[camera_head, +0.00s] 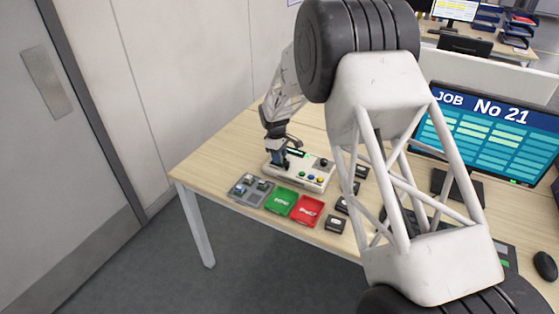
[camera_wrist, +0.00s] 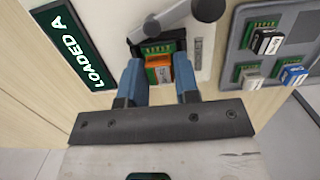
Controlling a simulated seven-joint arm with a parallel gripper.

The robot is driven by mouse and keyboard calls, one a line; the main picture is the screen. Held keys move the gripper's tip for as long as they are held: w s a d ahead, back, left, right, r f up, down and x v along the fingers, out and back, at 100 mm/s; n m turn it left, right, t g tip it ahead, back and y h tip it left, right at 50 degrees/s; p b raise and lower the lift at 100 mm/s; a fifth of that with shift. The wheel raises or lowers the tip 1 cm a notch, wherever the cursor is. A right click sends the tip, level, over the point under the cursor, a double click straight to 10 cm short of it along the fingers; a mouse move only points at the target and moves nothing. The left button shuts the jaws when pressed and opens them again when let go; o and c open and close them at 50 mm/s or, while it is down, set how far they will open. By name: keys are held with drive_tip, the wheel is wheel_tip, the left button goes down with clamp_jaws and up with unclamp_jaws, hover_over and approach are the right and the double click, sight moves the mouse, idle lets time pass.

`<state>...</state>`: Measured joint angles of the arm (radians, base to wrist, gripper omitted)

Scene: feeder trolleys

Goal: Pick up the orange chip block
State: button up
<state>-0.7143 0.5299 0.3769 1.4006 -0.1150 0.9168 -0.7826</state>
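The orange chip block (camera_wrist: 159,64) sits in a dark socket with a green board on the pale test device (camera_wrist: 203,50). In the head view the device (camera_head: 313,180) stands on the desk, and my gripper (camera_head: 278,160) is down at its left end, hiding the block. In the wrist view my gripper (camera_wrist: 159,70) has its two blue fingers apart, one on each side of the orange block. A narrow gap shows beside each finger, so it is open and not clamped on the block.
A grey lever (camera_wrist: 165,22) lies just beyond the socket. A grey tray (camera_wrist: 240,58) at right holds white, grey and blue blocks. In the head view a green tray (camera_head: 281,201) and a red tray (camera_head: 307,211) lie in front. A monitor (camera_head: 487,135) stands at right.

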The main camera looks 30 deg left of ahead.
clamp_jaws()
wheel_tip(320, 180, up, 10)
idle(0.7)
idle(0.4)
